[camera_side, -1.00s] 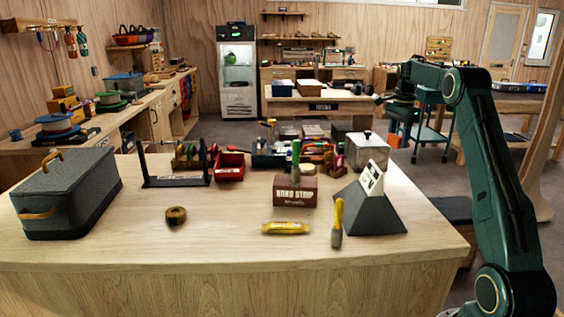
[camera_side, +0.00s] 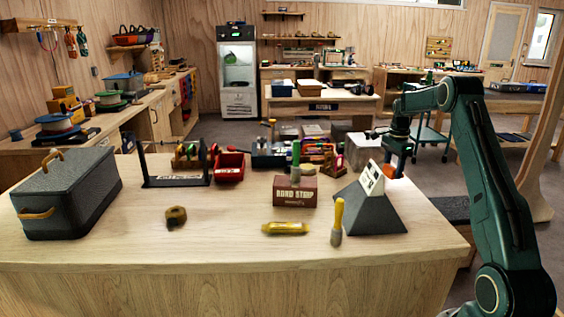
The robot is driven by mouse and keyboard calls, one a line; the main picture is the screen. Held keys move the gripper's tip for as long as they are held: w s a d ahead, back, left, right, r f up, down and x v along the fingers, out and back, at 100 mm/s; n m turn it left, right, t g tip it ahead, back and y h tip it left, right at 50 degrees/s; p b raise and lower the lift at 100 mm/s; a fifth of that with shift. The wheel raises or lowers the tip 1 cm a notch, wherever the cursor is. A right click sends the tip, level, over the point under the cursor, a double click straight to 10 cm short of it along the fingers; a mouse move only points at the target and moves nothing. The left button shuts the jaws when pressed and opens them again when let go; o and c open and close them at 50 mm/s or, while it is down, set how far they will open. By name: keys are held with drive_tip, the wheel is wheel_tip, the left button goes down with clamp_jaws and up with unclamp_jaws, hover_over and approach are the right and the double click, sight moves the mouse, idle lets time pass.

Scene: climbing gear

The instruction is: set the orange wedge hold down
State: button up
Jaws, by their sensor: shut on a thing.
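My gripper (camera_side: 398,152) hangs from my green arm at the right, pointing down behind the grey pyramid block. It is shut on the orange wedge hold (camera_side: 396,167), of which only a small orange part shows just right of the pyramid's white card. The hold's lower part is hidden by the pyramid and card, so I cannot tell whether it touches anything.
The table's (camera_side: 230,222) left-centre is mostly free.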

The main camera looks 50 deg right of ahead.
sight(392, 176)
drive_tip(key=shift+f, duration=1.45)
drive_tip(key=shift+f, duration=0.2)
drive_tip(key=o, duration=1)
drive_tip(key=shift+c, duration=0.2)
drive_tip(key=shift+r, duration=0.15)
wheel_tip(392, 176, up, 14)
drive_tip(key=shift+f, duration=0.25)
drive_tip(key=shift+a, duration=0.1)
